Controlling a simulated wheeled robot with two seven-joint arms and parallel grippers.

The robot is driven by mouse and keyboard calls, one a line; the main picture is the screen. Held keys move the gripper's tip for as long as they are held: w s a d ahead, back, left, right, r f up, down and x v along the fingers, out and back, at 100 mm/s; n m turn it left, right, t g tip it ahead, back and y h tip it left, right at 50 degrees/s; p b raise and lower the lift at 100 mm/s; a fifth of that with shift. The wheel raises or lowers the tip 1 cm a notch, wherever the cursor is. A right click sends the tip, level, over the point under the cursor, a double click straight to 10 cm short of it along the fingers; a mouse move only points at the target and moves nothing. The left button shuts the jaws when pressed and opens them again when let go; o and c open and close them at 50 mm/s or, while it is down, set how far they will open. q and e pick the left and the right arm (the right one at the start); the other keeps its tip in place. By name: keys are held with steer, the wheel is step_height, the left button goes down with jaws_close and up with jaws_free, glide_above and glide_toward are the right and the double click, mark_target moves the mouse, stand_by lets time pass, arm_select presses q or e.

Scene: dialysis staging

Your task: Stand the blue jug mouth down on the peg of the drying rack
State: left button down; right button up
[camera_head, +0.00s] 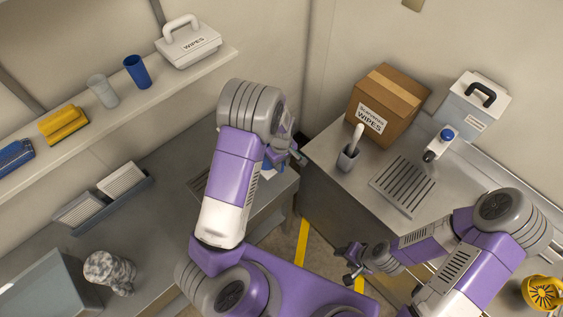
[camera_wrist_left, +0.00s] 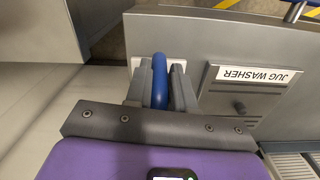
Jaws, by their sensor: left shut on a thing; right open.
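My left gripper (camera_head: 296,152) is over the left counter near its right end, partly hidden by my own arm. In the left wrist view its two fingers (camera_wrist_left: 160,88) are shut on a blue, rounded bar, which looks like the handle of the blue jug (camera_wrist_left: 160,75). White parts show just behind the fingertips; I cannot tell whether they belong to the jug. The jug's body and mouth are hidden, so its tilt cannot be told. My right gripper (camera_head: 350,262) is open and empty, low in front of the right counter. I cannot make out the drying rack or its peg.
A panel labelled JUG WASHER (camera_wrist_left: 258,75) shows in the left wrist view. The right counter holds a cardboard wipes box (camera_head: 388,103), a brush in a holder (camera_head: 349,157) and a slotted grate (camera_head: 403,186). A shelf (camera_head: 85,131) with cups and a wipes tub runs above the left counter.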

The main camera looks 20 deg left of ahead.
arm_select(q)
steer(key=shift+f+b, duration=0.5)
steer(key=shift+f, duration=0.1)
stand_by(0.3)
steer(key=c, duration=0.9)
jaws_free()
step_height(320, 180, up, 8)
steer(key=shift+f+p, duration=0.15)
steer(key=shift+p, duration=0.25)
steer(key=shift+s, duration=0.1)
